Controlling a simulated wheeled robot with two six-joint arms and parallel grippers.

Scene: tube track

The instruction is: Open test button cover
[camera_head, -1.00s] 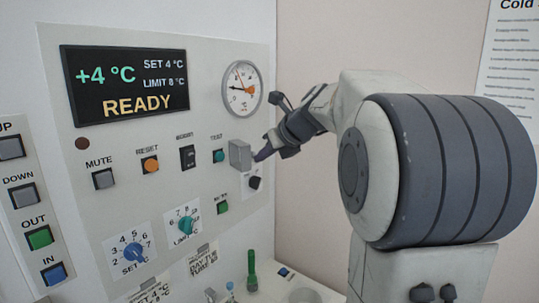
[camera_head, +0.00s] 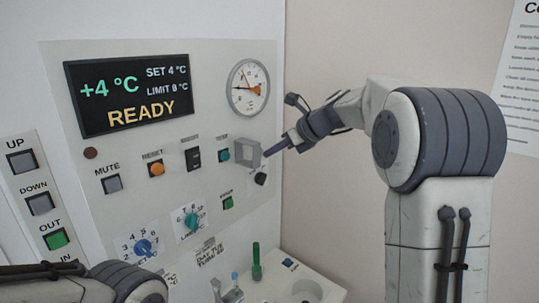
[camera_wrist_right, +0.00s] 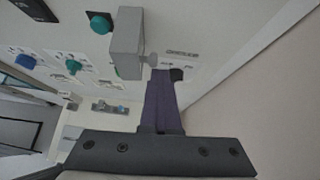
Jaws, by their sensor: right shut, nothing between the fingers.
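The grey box-like cover (camera_head: 248,153) stands out from the panel, just right of the teal button (camera_head: 223,155) under the TEST label. Its side now looks hollow, like a frame; I cannot tell how far it is swung. In the right wrist view the cover (camera_wrist_right: 127,43) stands beside a teal button (camera_wrist_right: 100,22). My right gripper (camera_head: 270,149) is shut and empty, its tips at or very near the cover's right side. The closed fingers (camera_wrist_right: 161,90) point at the panel by a small knob. My left arm shows at the lower left; its gripper is out of view.
A black knob (camera_head: 261,179) sits just below the cover. An orange button (camera_head: 156,169), a black switch (camera_head: 193,158) and blue and teal dials line the panel. A wall (camera_head: 335,60) stands close on the right. A green-capped tube (camera_head: 256,262) stands on the shelf below.

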